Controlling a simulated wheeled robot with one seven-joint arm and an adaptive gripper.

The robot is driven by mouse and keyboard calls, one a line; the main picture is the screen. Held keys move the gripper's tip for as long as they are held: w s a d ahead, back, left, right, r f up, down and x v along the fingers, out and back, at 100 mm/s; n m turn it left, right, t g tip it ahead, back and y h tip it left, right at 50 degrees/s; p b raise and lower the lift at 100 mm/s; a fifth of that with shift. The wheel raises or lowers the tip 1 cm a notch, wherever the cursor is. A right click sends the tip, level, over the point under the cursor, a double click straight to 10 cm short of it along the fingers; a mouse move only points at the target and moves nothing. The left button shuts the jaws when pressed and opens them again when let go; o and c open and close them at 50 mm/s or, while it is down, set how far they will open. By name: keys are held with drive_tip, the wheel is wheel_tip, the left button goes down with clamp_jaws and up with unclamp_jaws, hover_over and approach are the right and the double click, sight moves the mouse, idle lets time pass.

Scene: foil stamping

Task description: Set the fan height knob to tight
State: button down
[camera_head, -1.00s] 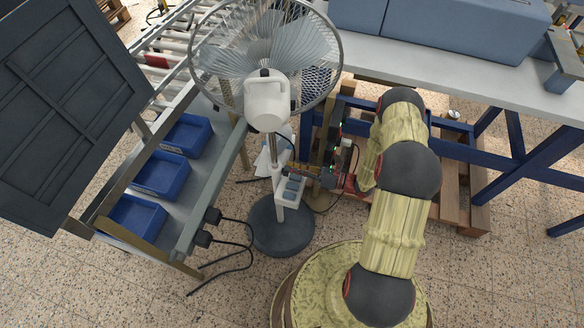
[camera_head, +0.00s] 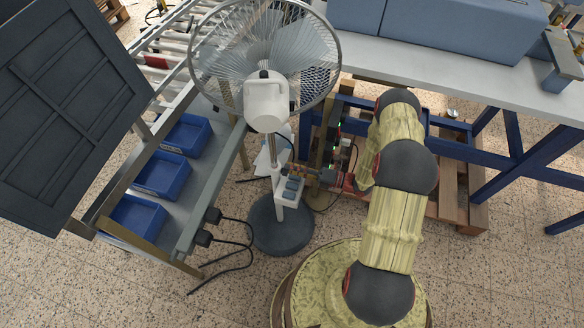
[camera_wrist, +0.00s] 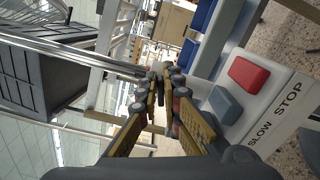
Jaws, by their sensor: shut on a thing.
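The standing fan (camera_head: 267,104) has a white motor housing, a wire cage and a metal pole (camera_head: 272,152) on a round dark base (camera_head: 281,226). My gripper (camera_head: 290,171) reaches in from the right to the pole, just above the white control box (camera_head: 288,207). In the wrist view my gripper's fingers (camera_wrist: 160,75) come together beside the pole (camera_wrist: 75,53). They are shut on the fan height knob, which is mostly hidden between the fingertips. The control box's red button (camera_wrist: 248,73) and grey button (camera_wrist: 225,104) show at the right, near "SLOW" and "STOP" lettering.
A shelf with blue bins (camera_head: 162,174) and a dark panel (camera_head: 65,100) stand left of the fan. A grey worktable (camera_head: 450,82) with blue legs is behind my arm. Black cables (camera_head: 235,262) lie on the floor left of the fan base.

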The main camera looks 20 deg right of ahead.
drive_tip(key=shift+w, duration=0.1)
drive_tip(key=c, duration=2)
unclamp_jaws()
drive_tip(key=shift+a, duration=0.1)
drive_tip(key=v, duration=1.2)
